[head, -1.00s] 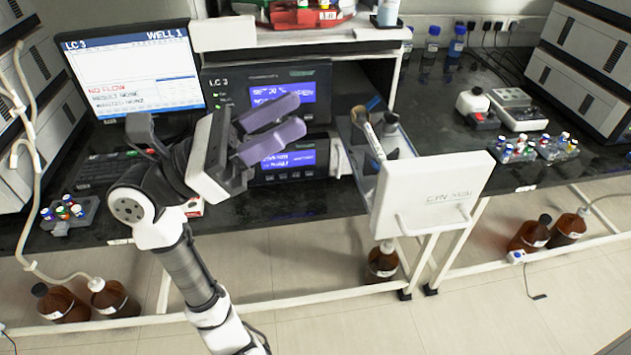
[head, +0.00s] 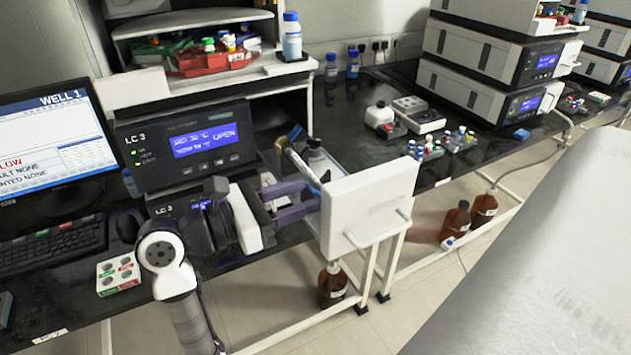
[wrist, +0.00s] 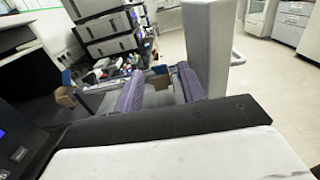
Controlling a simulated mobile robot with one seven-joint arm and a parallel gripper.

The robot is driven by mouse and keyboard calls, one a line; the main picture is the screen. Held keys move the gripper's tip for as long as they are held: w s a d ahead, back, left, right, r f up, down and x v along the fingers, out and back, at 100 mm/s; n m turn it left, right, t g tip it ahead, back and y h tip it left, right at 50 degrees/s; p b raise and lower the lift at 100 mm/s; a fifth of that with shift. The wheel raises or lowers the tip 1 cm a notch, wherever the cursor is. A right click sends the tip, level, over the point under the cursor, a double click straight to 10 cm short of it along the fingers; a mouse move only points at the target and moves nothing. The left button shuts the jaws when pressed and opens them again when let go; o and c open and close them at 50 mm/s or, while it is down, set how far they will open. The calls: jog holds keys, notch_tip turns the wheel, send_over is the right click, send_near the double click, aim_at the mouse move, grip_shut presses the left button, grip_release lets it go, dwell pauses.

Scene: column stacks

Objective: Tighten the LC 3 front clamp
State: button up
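The LC 3 unit (head: 130,150) has its column drawer pulled out, with a white front panel (head: 368,205) and handle; the panel's edge shows in the wrist view (wrist: 207,50). A slim pale column (head: 302,165) leans in the drawer with dark fittings (head: 315,155) beside it. I cannot tell which fitting is the front clamp. My gripper (head: 306,199) is at the drawer's left side, its purple fingers reaching toward the area behind the front panel. Contact is unclear.
A monitor (head: 50,145) and keyboard (head: 50,245) stand at left, near a vial box (head: 118,273). Vial racks (head: 440,145) sit on the bench at right. A brown bottle (head: 332,285) stands below the drawer. A large grey surface fills the right foreground.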

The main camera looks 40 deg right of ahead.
aim_at(318, 192)
jog(key=shift+p+x, duration=0.4)
jog(key=shift+x, duration=1.55)
jog(key=shift+w, duration=0.1)
grip_shut()
jog(key=shift+d+r+t+y+p, duration=0.2)
jog(key=shift+r+t+y+p, duration=0.2)
jog(key=shift+y+p, duration=0.3)
jog(key=shift+d+y, duration=0.25)
jog(key=shift+y, duration=0.5)
jog(key=shift+d+y, duration=0.2)
jog(key=shift+y, duration=0.55)
jog(key=shift+s, duration=0.2)
grip_release()
jog(key=shift+t, duration=0.3)
